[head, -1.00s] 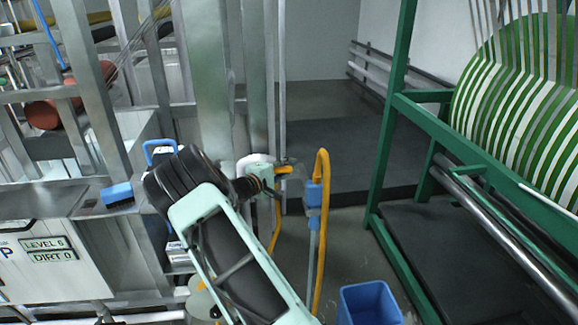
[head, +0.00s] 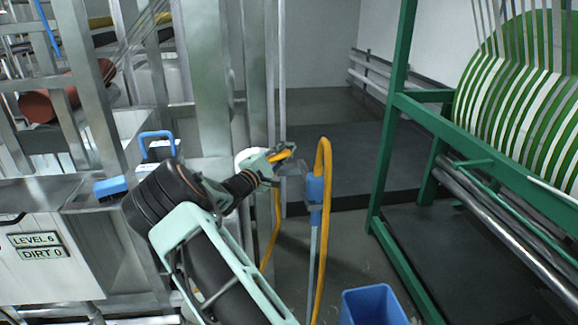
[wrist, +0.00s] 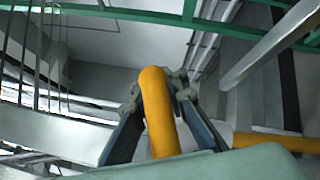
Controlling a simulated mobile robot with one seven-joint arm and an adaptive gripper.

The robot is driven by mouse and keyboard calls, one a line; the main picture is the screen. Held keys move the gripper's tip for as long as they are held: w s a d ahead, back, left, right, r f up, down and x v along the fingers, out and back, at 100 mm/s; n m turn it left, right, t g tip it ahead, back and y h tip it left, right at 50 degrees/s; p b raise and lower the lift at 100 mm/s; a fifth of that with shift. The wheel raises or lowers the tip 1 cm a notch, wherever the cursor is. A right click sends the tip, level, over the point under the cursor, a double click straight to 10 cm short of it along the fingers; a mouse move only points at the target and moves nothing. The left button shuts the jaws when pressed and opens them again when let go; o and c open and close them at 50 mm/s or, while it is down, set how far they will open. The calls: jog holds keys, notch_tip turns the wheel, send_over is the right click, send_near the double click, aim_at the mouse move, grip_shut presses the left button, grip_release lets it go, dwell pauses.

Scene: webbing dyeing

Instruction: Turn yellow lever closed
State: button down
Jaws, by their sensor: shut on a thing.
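The yellow lever (wrist: 156,105) rises between the two dark fingers of my gripper (wrist: 160,118) in the wrist view, its rounded end toward the top. The fingers are shut on it, one on each side. In the head view my gripper (head: 277,162) is beside the metal posts, with the yellow lever (head: 281,154) showing at its fingertips, tilted slightly up to the right. The valve body under the lever is mostly hidden by my gripper and arm.
A yellow hose (head: 324,220) with a blue-handled wand (head: 315,190) hangs just right of my gripper. A blue bin (head: 372,307) stands on the floor. A green frame (head: 385,140) with a striped webbing drum (head: 530,95) is at right. A blue brush (head: 110,187) lies on the left ledge.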

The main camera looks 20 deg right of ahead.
jog(key=shift+w+a+r+n+t+y+b, duration=0.35)
jog(key=shift+a+r+n+t+y, duration=0.75)
jog(key=shift+n+t, duration=1.9)
jog(key=shift+w+a+r+n+t+y+b, duration=0.45)
jog(key=shift+a+r+n+t, duration=1.2)
jog(key=shift+n, duration=2.35)
jog(key=shift+w+a+r+n+t+y+b, duration=0.15)
jog(key=shift+w+a+r+n+t+y, duration=0.3)
jog(key=shift+a+r+n+t+y, duration=1.8)
jog(key=f+n+h, duration=0.1)
jog(key=d+f+n+t+h, duration=0.1)
jog(key=shift+f+n, duration=0.25)
jog(key=shift+f, duration=0.1)
jog(key=c, duration=2)
grip_release()
jog(key=shift+o, duration=0.2)
jog(key=v, duration=1.2)
jog(key=shift+f, duration=0.2)
jog(key=shift+w, duration=0.15)
